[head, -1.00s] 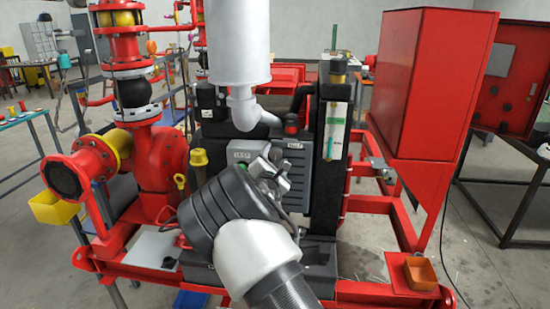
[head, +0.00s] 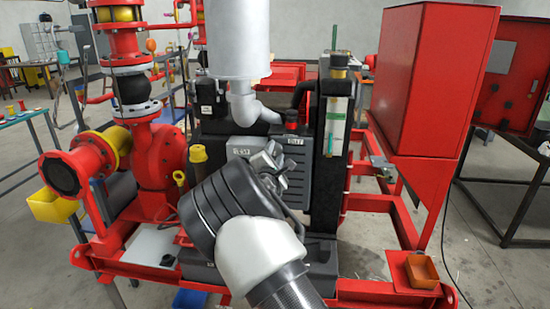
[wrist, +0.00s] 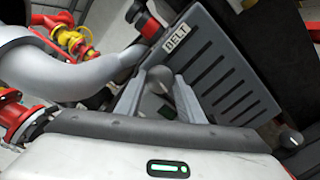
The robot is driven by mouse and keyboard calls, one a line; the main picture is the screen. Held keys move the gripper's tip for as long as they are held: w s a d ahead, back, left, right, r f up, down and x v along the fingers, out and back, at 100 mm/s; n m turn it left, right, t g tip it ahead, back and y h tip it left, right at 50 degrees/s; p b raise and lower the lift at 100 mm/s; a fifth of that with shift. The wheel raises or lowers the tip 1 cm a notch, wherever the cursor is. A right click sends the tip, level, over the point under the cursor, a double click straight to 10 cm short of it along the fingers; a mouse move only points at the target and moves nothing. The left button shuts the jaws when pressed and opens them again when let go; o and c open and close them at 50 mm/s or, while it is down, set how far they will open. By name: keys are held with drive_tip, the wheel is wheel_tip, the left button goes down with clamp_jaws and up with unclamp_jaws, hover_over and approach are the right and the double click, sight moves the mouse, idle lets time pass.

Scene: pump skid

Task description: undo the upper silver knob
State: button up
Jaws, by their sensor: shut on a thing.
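My gripper (head: 274,160) is in front of the dark grey belt guard (wrist: 228,85), which carries a "BELT" label. In the wrist view its two grey fingers (wrist: 158,90) are shut on a silver rounded knob (wrist: 160,76) near the left part of the guard. This looks like the upper knob. A second silver ball-shaped knob (wrist: 291,138) shows at the lower right of the wrist view, apart from the fingers. In the head view my wrist hides the lower part of the guard and the knobs cannot be told clearly.
A red-capped part (wrist: 148,25) and a grey pipe (wrist: 75,75) lie close to the fingers. Red pump piping (head: 155,160) is on the left, a red cabinet (head: 425,80) on the right. An orange bin (head: 420,271) sits on the skid's right front corner.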

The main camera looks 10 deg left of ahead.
drive_tip(key=m+b, duration=0.2)
drive_tip(key=m, duration=0.1)
drive_tip(key=shift+f+m+b, duration=0.2)
drive_tip(key=shift+m+b, duration=0.1)
drive_tip(key=m+b, duration=0.2)
drive_tip(key=m, duration=0.2)
drive_tip(key=shift+m+b, duration=0.3)
drive_tip(key=shift+b, duration=0.05)
drive_tip(key=m+b, duration=0.2)
drive_tip(key=m, duration=0.2)
drive_tip(key=m+b, duration=0.2)
drive_tip(key=m, duration=0.2)
drive_tip(key=m+b, duration=0.2)
drive_tip(key=m, duration=0.2)
drive_tip(key=shift+m, duration=0.3)
drive_tip(key=m+b, duration=0.2)
drive_tip(key=m, duration=0.1)
drive_tip(key=shift+f+m, duration=0.1)
drive_tip(key=shift+m, duration=0.3)
drive_tip(key=m+b, duration=0.2)
drive_tip(key=m, duration=0.2)
drive_tip(key=shift+b, duration=0.3)
drive_tip(key=shift+a+m+b, duration=0.15)
drive_tip(key=shift+m+b, duration=0.45)
drive_tip(key=shift+m, duration=0.8)
